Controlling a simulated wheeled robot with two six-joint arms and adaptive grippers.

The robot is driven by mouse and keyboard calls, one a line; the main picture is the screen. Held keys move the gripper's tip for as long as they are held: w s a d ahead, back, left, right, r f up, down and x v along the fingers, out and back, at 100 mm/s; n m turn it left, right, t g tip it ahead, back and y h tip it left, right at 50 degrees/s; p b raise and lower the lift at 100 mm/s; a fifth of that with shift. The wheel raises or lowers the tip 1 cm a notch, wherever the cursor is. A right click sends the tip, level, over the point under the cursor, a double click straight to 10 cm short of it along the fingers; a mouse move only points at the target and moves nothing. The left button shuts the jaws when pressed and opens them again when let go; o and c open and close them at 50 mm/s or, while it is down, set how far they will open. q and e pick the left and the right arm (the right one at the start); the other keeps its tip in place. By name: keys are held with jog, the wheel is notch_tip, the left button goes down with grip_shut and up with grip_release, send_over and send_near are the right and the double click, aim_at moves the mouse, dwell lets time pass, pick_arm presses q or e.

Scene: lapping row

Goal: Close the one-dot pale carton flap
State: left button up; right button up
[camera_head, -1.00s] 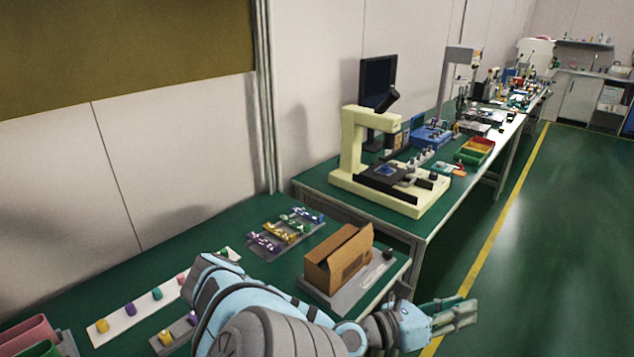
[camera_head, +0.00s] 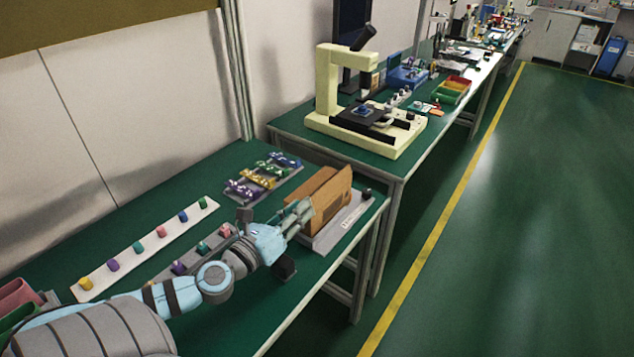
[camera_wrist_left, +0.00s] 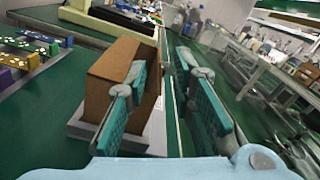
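A brown cardboard carton (camera_head: 333,199) stands on a grey base plate (camera_head: 345,228) near the table's right edge. A raised panel, apparently its flap (camera_head: 314,181), stands tilted along its left side. The carton also shows in the left wrist view (camera_wrist_left: 108,78). No dot mark can be made out. My left gripper (camera_head: 303,209) is at the carton's near end and hides part of it. In the left wrist view its fingers (camera_wrist_left: 162,70) are apart, one overlapping the carton and one to its right; contact is unclear. My right gripper is out of view.
A rack with several coloured parts (camera_head: 262,178) lies left of the carton. A white strip with several coloured pegs (camera_head: 135,250) lies further left. A cream microscope (camera_head: 327,85) stands on the table behind. The floor at right is clear.

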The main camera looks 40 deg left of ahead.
aim_at(325, 185)
pick_arm(q)
jog(key=w+p, duration=0.4)
jog(key=w, duration=0.6)
jog(key=shift+w+a+r+p, duration=0.1)
jog(key=shift+r+p, duration=0.05)
jog(key=shift+p, duration=0.15)
jog(key=shift+w, duration=0.2)
jog(key=shift+c, duration=0.4)
grip_shut()
